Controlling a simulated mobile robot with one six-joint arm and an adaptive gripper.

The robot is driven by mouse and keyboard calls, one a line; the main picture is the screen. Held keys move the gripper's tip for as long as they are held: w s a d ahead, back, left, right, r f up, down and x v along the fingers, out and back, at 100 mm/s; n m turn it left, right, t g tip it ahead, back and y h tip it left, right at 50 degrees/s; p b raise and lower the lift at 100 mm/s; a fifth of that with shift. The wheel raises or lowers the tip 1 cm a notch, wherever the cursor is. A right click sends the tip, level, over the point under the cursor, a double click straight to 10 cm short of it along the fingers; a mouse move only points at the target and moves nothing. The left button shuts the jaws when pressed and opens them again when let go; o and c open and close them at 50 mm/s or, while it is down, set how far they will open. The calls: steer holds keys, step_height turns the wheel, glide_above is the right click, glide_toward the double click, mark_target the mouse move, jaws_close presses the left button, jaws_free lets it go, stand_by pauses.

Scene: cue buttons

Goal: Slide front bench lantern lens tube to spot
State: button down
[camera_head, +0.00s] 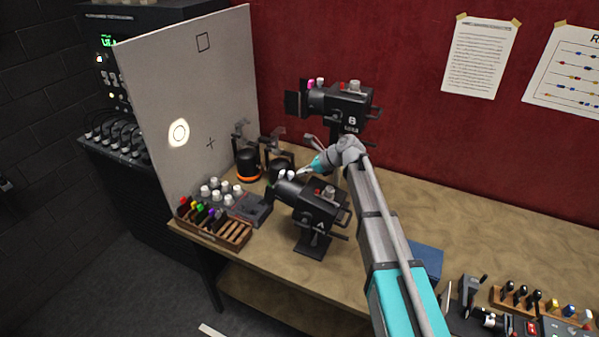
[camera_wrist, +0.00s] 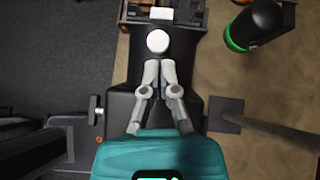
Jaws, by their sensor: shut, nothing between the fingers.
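The front lantern (camera_head: 312,203), black and marked A, stands on the bench and faces the pale screen. White-topped knobs (camera_head: 286,175) rise from its lens tube end. My gripper (camera_head: 303,171) is at the top of this lantern, just behind the knobs. In the wrist view my gripper (camera_wrist: 160,66) is shut with nothing between its fingers. Its tips are right behind a round white knob (camera_wrist: 158,41); I cannot tell whether they touch it. A white block (camera_wrist: 162,14) lies beyond the knob. A bright round light patch (camera_head: 179,132) shows on the screen (camera_head: 160,90).
A second lantern (camera_head: 340,105), marked B, stands behind. Black cylinders (camera_head: 247,165) stand between the lanterns and the screen. A rack with coloured handles (camera_head: 215,222) is left of lantern A. A green-ringed black cylinder (camera_wrist: 252,25) is at the wrist view's upper right.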

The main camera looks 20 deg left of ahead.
steer(key=p+v, duration=0.3)
steer(key=v, duration=0.3)
steer(key=shift+d+r+p, duration=0.25)
steer(key=shift+p, duration=0.15)
steer(key=shift+p+v, duration=0.4)
steer(key=shift+v, duration=0.4)
steer(key=shift+d+f, duration=0.1)
steer(key=shift+f, duration=0.05)
steer(key=s+d+f+n+h+b, duration=0.3)
steer(key=s+d+f+n+b, duration=0.3)
steer(key=d, duration=0.5)
steer(key=s+d+f+n+h+b, duration=0.3)
steer(key=s+d+f+n+b, duration=0.3)
steer(key=s+d+f, duration=0.2)
steer(key=s+d+f+n+h+b, duration=0.4)
steer(key=d+f, duration=0.6)
steer(key=d, duration=0.5)
steer(key=s+n+b, duration=0.1)
steer(key=s+b, duration=0.1)
steer(key=s, duration=0.1)
steer(key=shift+f+n, duration=0.35)
steer(key=shift+n, duration=0.05)
steer(key=shift+s, duration=0.1)
